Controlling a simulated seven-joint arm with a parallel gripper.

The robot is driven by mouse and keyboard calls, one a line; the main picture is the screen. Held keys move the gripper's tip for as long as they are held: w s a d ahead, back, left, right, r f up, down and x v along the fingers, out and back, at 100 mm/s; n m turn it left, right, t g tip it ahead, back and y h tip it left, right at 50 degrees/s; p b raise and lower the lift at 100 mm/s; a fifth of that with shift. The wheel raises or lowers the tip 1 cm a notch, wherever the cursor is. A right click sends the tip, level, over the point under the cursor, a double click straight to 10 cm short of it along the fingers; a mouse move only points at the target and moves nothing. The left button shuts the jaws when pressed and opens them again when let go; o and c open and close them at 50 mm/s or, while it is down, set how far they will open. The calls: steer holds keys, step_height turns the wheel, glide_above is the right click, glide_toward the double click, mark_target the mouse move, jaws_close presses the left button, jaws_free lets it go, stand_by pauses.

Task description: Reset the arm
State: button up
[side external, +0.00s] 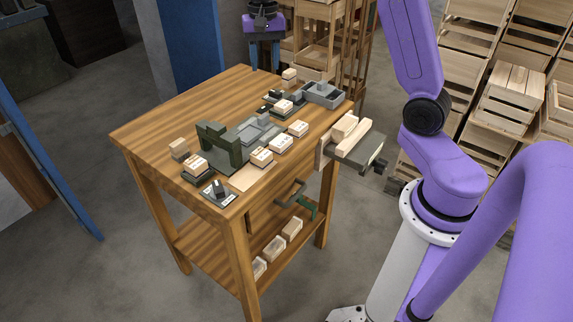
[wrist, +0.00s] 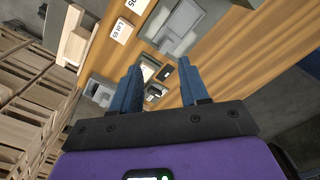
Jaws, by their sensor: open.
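My gripper (side external: 264,54) hangs beyond the far end of the wooden workbench (side external: 160,122), at the top of the side external view. Its blue fingers point down and are apart, with nothing between them. In the wrist view my gripper (wrist: 159,76) shows two blue fingers spread over the bench top, and the gap is empty. My gripper touches no part that I can see.
The bench top holds a dark green bracket (side external: 215,140), a grey tray (side external: 322,96) and several small labelled wooden blocks (side external: 261,157). A grey vise (side external: 362,153) with wooden jaws juts from the bench's right side. Stacked wooden crates (side external: 510,92) stand behind.

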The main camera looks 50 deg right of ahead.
steer(key=s+a+n, duration=0.9)
steer(key=s+a, duration=0.4)
steer(key=s, duration=0.1)
steer(key=s+f+n, duration=0.2)
steer(key=s+n, duration=0.4)
steer(key=s, duration=0.4)
steer(key=s+f+n, duration=0.3)
steer(key=s+n, duration=0.3)
steer(key=s, duration=0.3)
steer(key=shift+s+d, duration=0.15)
steer(key=shift+s, duration=0.25)
steer(key=shift+r, duration=0.1)
stand_by(0.5)
